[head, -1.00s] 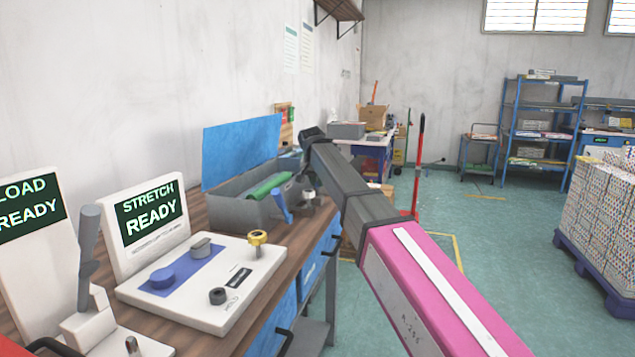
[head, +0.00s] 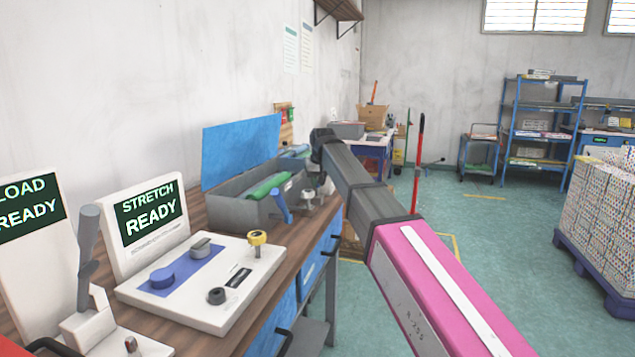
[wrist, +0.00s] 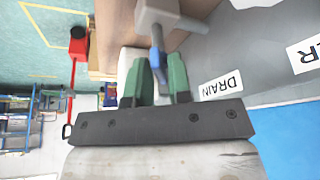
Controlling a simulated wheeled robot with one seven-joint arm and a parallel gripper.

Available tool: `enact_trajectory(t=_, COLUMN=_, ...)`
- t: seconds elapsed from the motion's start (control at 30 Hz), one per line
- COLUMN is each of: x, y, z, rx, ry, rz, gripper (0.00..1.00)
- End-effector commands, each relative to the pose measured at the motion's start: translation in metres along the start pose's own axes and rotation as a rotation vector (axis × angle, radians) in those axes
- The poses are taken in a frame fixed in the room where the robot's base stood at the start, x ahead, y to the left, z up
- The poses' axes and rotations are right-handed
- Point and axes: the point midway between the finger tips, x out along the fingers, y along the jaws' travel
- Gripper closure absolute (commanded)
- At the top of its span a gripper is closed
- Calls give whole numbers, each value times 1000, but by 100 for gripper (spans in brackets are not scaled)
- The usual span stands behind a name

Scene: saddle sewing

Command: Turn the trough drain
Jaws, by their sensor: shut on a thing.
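The trough (head: 262,212) is a grey box on the bench with a green roll lying in it; its side also shows in the wrist view (wrist: 262,72). In the wrist view a "DRAIN" label (wrist: 221,85) sits on the trough beside a grey drain fitting (wrist: 165,14) with a blue lever (wrist: 157,58). My gripper (wrist: 160,72) has its green fingers on either side of the blue lever and is shut on it. In the head view my gripper is mostly hidden by my arm, near the trough's right end.
A blue lever (head: 282,206) stands at the trough's front in the head view. A white control panel (head: 205,283) with knobs and a stretch screen (head: 151,215) are nearer on the bench.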

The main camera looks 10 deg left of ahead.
Motion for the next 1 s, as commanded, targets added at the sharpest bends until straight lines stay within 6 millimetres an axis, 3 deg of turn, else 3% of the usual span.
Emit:
enact_trajectory(t=0.4, x=0, y=1, z=0, rx=-179, ry=0, rz=-74, gripper=100)
enact_trajectory(t=0.93, x=0, y=1, z=0, rx=-204, ry=-1, rz=-85, gripper=100)
enact_trajectory(t=0.97, x=0, y=1, z=0, rx=-204, ry=-1, rz=-85, gripper=78)
enact_trajectory(t=1.0, x=0, y=1, z=0, rx=-203, ry=-1, rz=-85, gripper=65)
